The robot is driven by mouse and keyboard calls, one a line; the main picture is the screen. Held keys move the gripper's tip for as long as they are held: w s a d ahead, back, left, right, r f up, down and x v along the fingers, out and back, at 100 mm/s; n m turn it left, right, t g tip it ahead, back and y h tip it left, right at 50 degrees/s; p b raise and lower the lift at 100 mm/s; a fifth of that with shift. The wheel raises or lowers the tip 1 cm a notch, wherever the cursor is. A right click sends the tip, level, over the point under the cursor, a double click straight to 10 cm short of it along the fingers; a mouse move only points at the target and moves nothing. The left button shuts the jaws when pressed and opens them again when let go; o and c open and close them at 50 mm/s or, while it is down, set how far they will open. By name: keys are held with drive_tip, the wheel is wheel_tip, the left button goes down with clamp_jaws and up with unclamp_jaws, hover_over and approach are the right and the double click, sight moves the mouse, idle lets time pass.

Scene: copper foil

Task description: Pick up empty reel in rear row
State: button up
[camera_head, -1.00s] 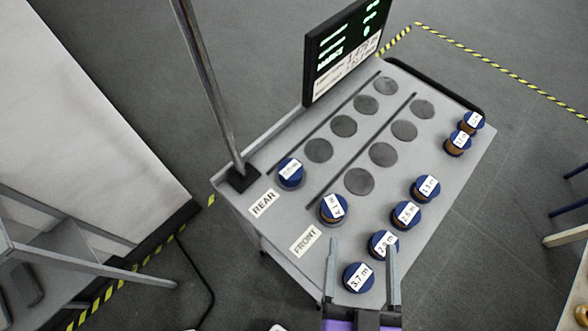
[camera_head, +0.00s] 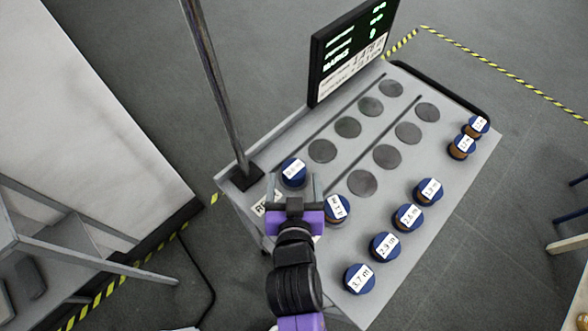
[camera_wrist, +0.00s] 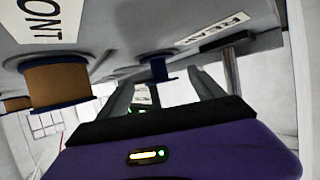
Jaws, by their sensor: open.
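The empty reel in the rear row (camera_head: 292,172) is blue with a white label and stands at the near end of that row, by the REAR label. In the wrist view the empty reel (camera_wrist: 158,68) has a thin blue hub and no copper showing. My gripper (camera_head: 295,186) is open, with its fingers pointing at this reel, one on each side of the line to it. In the wrist view my gripper (camera_wrist: 162,88) appears to have nothing between its fingers, and the reel lies just ahead. I cannot tell the exact gap.
A front-row reel (camera_head: 337,208) stands close right of my gripper; it shows copper winding in the wrist view (camera_wrist: 55,85). Several labelled reels (camera_head: 408,217) line the cart's right edge. A pole (camera_head: 215,90) rises left of the rear row, and a screen (camera_head: 350,45) stands behind.

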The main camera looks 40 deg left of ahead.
sight(294, 176)
drive_tip(key=shift+p+x, duration=0.35)
drive_tip(key=shift+x, duration=1.75)
drive_tip(key=shift+r, duration=0.15)
drive_tip(key=c, duration=1.3)
drive_tip(key=shift+c, duration=0.8)
drive_tip(key=shift+r, duration=0.15)
